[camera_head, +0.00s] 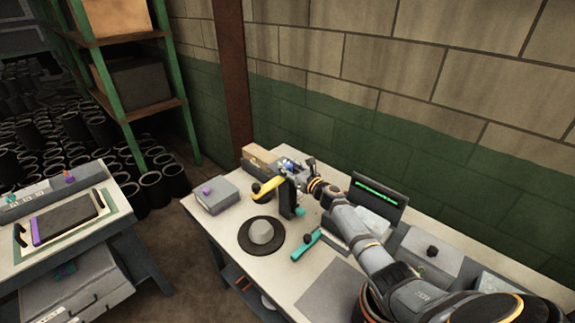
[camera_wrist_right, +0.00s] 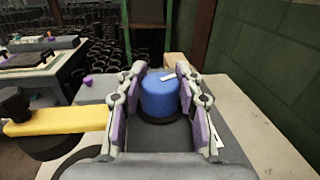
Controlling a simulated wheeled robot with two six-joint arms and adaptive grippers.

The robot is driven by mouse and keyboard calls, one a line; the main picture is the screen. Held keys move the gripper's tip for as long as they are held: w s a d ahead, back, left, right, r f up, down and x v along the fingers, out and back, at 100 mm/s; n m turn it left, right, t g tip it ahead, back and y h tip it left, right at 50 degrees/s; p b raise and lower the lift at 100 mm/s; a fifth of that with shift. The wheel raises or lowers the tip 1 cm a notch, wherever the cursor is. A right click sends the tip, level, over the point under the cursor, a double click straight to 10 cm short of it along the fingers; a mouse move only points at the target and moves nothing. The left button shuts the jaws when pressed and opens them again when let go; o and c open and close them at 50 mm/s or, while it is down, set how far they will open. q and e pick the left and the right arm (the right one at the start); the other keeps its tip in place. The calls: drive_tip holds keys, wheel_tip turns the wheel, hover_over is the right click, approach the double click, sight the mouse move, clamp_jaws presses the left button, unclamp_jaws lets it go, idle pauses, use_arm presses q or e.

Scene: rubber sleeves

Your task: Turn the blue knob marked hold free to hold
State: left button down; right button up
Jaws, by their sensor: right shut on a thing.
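The blue knob (camera_wrist_right: 160,98) stands upright in the right wrist view, with a white pointer mark on its top and a dark ring at its base. In the head view only a bit of blue (camera_head: 288,163) shows by the fingers. My right gripper (camera_wrist_right: 160,108) is shut on the knob, with a purple-padded finger on each side. In the head view the right gripper (camera_head: 296,167) is at the back of the bench. White label pieces show to the right of the knob, but the lettering is unreadable. My left gripper is not in view.
A yellow bar (camera_wrist_right: 55,121) with a black end lies left of the gripper. On the bench (camera_head: 312,282) are a grey dome on a black disc (camera_head: 262,234), a teal-handled tool (camera_head: 305,245), a grey box (camera_head: 215,195) and a dark screen (camera_head: 378,197). A brick wall stands behind.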

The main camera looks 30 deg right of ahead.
drive_tip(key=shift+n+g+y+b, duration=0.3)
drive_tip(key=shift+n+y+b, duration=0.6)
drive_tip(key=shift+y, duration=0.3)
drive_tip(key=o, duration=1.2)
drive_tip(key=v, duration=1.2)
drive_tip(key=shift+d, duration=0.15)
